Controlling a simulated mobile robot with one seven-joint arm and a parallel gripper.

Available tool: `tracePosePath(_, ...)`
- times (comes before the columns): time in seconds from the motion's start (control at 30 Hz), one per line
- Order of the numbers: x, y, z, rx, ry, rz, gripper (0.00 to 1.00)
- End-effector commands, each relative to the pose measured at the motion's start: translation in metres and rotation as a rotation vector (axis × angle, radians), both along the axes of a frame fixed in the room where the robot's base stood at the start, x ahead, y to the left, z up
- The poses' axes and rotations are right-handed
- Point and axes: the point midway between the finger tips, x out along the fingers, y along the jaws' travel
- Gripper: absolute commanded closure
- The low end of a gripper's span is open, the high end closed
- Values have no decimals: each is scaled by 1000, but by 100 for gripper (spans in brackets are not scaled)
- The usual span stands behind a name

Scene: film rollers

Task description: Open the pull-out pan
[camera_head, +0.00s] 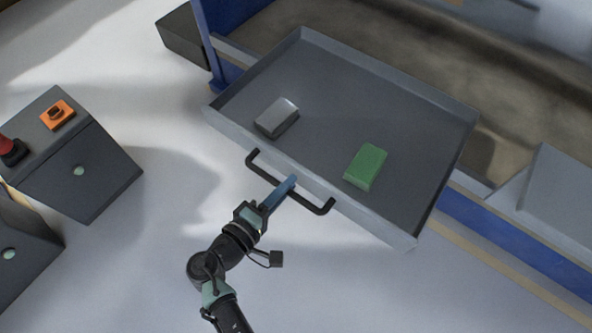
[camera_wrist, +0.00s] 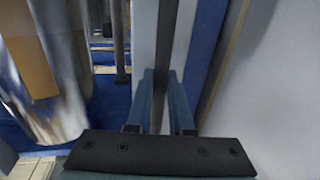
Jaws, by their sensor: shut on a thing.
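The pull-out pan (camera_head: 330,80) is a grey, shallow tray that sticks out from the blue-framed machine in the head view. Its black bar handle (camera_head: 318,206) is on the front wall. My gripper (camera_head: 291,181) has its blue fingers at the middle of the handle and is shut on it. In the wrist view my gripper's two fingers (camera_wrist: 162,85) stand on both sides of a dark bar. The pan holds a grey block (camera_head: 276,117) at left and a green block (camera_head: 366,166) at right.
The machine's blue frame (camera_head: 480,220) runs behind and right of the pan. Dark cabinets stand at left, one (camera_head: 80,160) with an orange-based switch (camera_head: 57,114) and a red-topped item (camera_head: 10,150). The pale floor in front of the pan is clear apart from my arm.

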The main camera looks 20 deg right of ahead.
Motion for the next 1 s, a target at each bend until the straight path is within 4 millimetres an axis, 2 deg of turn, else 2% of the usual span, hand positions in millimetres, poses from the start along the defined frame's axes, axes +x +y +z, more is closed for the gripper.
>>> tracePosePath(0.13,-4,6,1,0,-2,3,100)
tracePosePath(0.5,-5,7,1,-1,-2,1,100)
tracePosePath(0.53,-5,7,1,-1,-2,1,78)
tracePosePath(0.7,-5,7,0,0,-2,1,51)
tracePosePath(1.0,-5,7,0,-1,-1,0,51)
